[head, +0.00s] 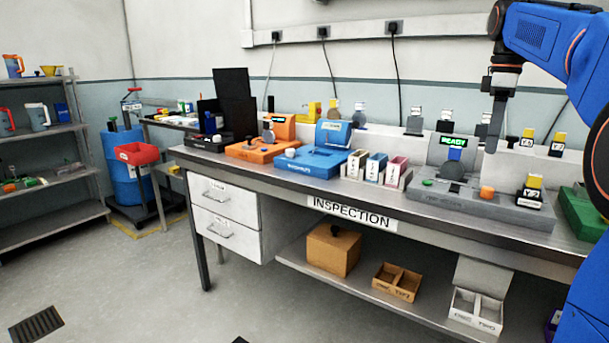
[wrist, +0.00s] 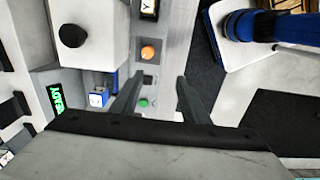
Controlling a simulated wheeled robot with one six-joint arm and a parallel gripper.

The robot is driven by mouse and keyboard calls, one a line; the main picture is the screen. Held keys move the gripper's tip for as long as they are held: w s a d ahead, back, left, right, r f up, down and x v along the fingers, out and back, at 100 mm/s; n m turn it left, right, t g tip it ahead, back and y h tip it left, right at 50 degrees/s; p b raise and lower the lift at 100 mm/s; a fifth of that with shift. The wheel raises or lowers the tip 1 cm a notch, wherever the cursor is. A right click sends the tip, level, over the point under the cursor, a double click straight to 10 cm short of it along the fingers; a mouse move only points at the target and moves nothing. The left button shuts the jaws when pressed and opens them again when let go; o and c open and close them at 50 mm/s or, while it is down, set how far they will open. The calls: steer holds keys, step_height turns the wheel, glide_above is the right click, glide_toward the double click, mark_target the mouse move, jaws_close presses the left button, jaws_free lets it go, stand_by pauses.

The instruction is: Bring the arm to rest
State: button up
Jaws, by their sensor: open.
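My blue arm (head: 545,38) reaches in from the right side of the head view, bent above the right part of the bench. My gripper (head: 492,148) hangs pointing down over the grey station with the green READY display (head: 454,141). In the wrist view my gripper (wrist: 158,82) shows two dark fingers apart, with nothing between them. An orange button (wrist: 148,52) and a green button (wrist: 143,103) on the grey station show beyond the fingers. The gripper looks clear of the station, though the exact height is hard to tell.
The inspection bench (head: 352,212) carries an orange station (head: 262,150), a blue station (head: 310,163) and several small labelled boxes. A black-and-yellow labelled module (head: 529,191) stands near the orange button. A shelf (head: 40,185) stands far left. The floor (head: 130,285) in front is open.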

steer(key=s+a+f+m+t, duration=0.2)
steer(key=s+a+f+m, duration=0.3)
steer(key=s+a+f, duration=0.65)
steer(key=s+a+f+m+t, duration=0.2)
steer(key=s+f+m, duration=0.4)
steer(key=s+f, duration=1.2)
step_height(320, 180, down, 3)
steer(key=shift+a+t, duration=0.3)
steer(key=shift+a, duration=0.6)
